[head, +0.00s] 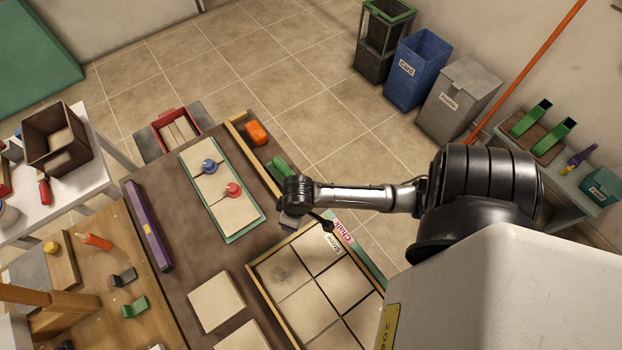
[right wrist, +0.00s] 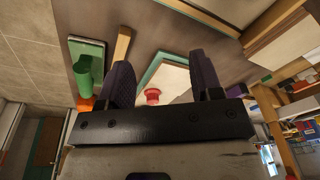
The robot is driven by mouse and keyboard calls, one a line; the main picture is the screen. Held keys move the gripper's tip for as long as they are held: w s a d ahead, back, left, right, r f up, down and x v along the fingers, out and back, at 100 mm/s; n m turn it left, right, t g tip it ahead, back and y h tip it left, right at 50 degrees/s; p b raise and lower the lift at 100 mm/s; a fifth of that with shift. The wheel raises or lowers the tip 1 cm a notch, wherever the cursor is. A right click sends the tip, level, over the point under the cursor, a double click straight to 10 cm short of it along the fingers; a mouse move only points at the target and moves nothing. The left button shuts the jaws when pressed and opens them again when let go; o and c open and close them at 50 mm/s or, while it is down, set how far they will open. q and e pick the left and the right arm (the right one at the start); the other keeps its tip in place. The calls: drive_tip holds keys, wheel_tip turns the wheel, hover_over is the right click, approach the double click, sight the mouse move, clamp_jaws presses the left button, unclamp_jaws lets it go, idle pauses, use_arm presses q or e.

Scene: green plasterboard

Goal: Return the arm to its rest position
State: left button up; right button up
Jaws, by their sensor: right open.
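My right arm (head: 365,197) reaches in from the right in the head view. Its gripper (head: 291,219) hangs over the brown worktable (head: 185,268), between the green-edged board and the divided tray. The fingers are hard to make out there. In the right wrist view the right gripper (right wrist: 163,78) has its two dark fingers spread apart with nothing between them. The red knob (right wrist: 152,96) on the pale board shows beyond the gap, apart from the fingers. My left arm and gripper are not in view.
The green-edged board (head: 232,212) holds a blue knob (head: 209,167) and a red knob (head: 233,190). An orange block (head: 256,132) and green piece (head: 277,166) lie in a narrow tray. The divided tray (head: 262,293) holds tiles. Bins (head: 417,70) stand on open floor behind.

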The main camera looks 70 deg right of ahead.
drive_tip(key=s+a+r+n+t, duration=0.2)
drive_tip(key=s+a+r, duration=0.4)
drive_tip(key=s+a, duration=0.15)
use_arm(q)
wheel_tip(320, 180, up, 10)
drive_tip(key=p, duration=1)
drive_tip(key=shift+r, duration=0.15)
use_arm(e)
wheel_tip(320, 180, up, 11)
drive_tip(key=shift+s+d, duration=0.2)
drive_tip(key=shift+s, duration=0.25)
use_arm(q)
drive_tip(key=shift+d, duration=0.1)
use_arm(e)
drive_tip(key=shift+f, duration=0.15)
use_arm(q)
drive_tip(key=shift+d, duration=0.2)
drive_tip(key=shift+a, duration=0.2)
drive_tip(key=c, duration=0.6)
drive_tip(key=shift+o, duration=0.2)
